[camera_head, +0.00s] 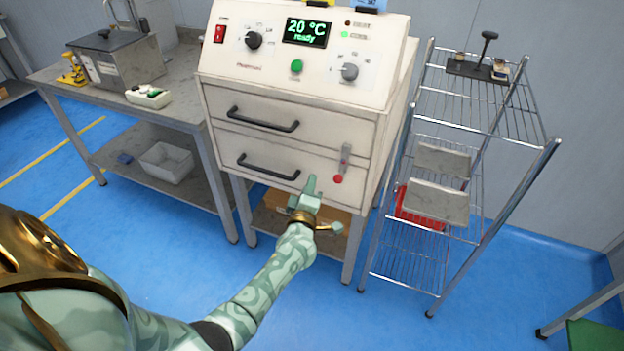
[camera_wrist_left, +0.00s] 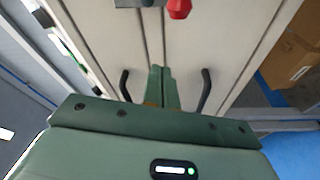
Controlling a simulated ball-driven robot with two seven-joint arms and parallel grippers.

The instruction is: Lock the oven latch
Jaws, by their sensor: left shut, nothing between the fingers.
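The oven (camera_head: 300,85) is a cream cabinet with a sloped control panel and two fronts, each with a dark bar handle. The latch (camera_head: 344,158) is a small grey upright plate at the right end of the fronts, with a red knob (camera_head: 338,179) at its lower end. In the left wrist view the grey plate (camera_wrist_left: 138,3) and red knob (camera_wrist_left: 179,9) are cut off by the top edge, beyond my fingertips. My left gripper (camera_head: 310,184) is shut and empty, just left of and below the knob, apparently apart from it. My right gripper is not in view.
A wire rack (camera_head: 480,110) with grey blocks and a red tray stands close on the right. A steel table (camera_head: 190,90) with a metal box stands on the left. A cardboard box (camera_wrist_left: 290,55) shows under the oven. Blue floor is clear in front.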

